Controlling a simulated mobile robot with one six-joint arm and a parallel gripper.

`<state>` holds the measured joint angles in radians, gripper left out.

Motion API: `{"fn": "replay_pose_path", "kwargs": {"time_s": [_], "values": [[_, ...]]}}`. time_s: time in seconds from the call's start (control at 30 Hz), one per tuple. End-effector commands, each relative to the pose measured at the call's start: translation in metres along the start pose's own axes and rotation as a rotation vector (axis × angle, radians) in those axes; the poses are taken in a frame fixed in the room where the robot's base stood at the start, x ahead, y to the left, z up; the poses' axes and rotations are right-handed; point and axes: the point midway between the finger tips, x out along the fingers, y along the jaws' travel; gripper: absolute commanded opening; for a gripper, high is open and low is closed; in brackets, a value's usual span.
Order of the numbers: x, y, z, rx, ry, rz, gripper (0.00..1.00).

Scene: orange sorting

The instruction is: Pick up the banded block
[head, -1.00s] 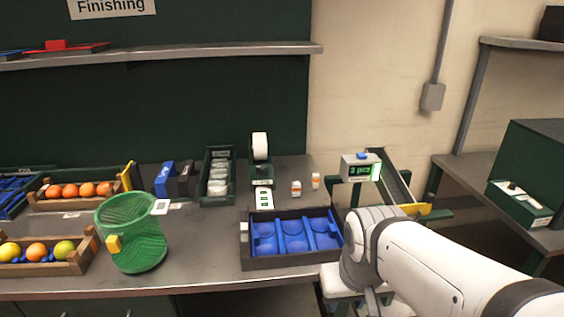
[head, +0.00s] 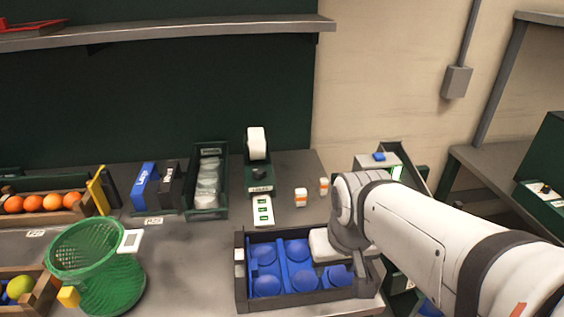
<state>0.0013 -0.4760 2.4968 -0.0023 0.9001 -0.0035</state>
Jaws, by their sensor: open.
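Two small white blocks with orange bands stand on the grey bench in the head view. The nearer banded block (head: 300,197) is just right of the white label strip. The other banded block (head: 323,186) is a little farther back and to the right. I cannot tell which of the two is meant. My gripper (head: 327,247) is at the end of my white arm, over the right part of the blue-celled tray, nearer to me than both blocks and apart from them. It is open. Its fingers are mostly hidden or too small to make out.
The dark tray (head: 240,285) with blue cells lies in front of the blocks. A label dispenser (head: 257,165) stands behind left, beside a green bin (head: 209,212) of bags. A scale-like box (head: 379,160) is at the right. A green basket (head: 110,290) is at the left.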

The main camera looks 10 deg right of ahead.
Motion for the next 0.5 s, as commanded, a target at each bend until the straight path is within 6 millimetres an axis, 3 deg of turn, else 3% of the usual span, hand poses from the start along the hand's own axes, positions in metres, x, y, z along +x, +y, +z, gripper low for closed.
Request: {"fn": "replay_pose_path", "kwargs": {"time_s": [0.17,0.5], "values": [[-0.005,-0.004,-0.028,-0.006,-0.022,-0.002,0.53],[0.002,-0.005,-0.143,-0.004,-0.107,-0.002,0.53]]}}
